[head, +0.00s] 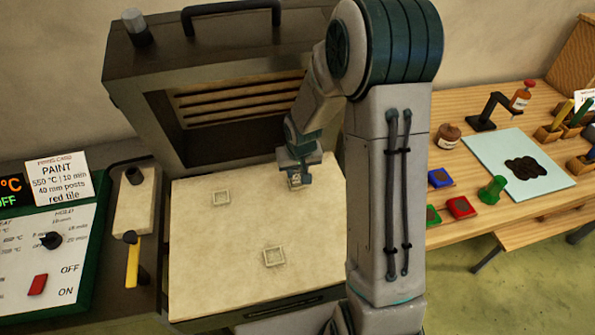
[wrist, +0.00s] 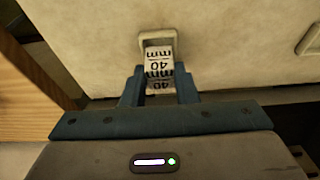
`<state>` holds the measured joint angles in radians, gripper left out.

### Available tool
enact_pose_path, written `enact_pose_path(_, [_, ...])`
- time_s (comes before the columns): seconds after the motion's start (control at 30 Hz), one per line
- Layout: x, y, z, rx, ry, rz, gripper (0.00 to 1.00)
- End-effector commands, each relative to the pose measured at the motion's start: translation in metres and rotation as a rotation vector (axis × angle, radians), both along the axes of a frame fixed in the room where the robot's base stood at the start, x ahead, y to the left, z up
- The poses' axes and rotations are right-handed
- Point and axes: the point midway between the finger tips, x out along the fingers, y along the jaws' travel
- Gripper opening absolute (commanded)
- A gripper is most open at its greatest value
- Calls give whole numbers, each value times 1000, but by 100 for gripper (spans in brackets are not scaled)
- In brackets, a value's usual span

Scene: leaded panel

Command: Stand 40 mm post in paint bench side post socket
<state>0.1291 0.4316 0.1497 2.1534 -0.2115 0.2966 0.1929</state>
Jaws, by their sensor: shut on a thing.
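The 40 mm post (wrist: 158,69) is a pale block marked "40 mm" on two faces. My gripper (wrist: 158,88) is shut on it, with one blue finger on each side. In the head view my gripper (head: 297,168) is low over the right part of the pale kiln shelf (head: 215,285), on the side toward the wooden bench. The post's far end lies at the square post socket (wrist: 158,37) and overlaps its near rim in the wrist view. I cannot tell how deep the post sits. The head view mostly hides this socket behind my fingers.
Two other empty sockets show, at the back left (head: 221,197) and the front middle (head: 273,256) of the shelf. The open kiln (head: 150,75) stands behind. A control panel (head: 45,255) and a card (head: 60,178) are left. The wooden bench (head: 460,220) holds colour trays and bottles.

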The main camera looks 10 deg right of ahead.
Motion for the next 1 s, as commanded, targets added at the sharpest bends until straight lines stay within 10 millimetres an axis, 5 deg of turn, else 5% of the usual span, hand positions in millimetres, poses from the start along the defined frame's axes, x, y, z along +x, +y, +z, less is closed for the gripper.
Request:
enact_pose_path(0.53, [0, 0, -18, 0, -1, 1, 3])
enact_pose_path(0.57, [0, 0, -17, 0, -1, 1, 32])
enact_pose_path(0.63, [0, 0, -16, 0, -1, 1, 48])
enact_pose_path(1.0, [0, 0, -12, 0, -1, 0, 48])
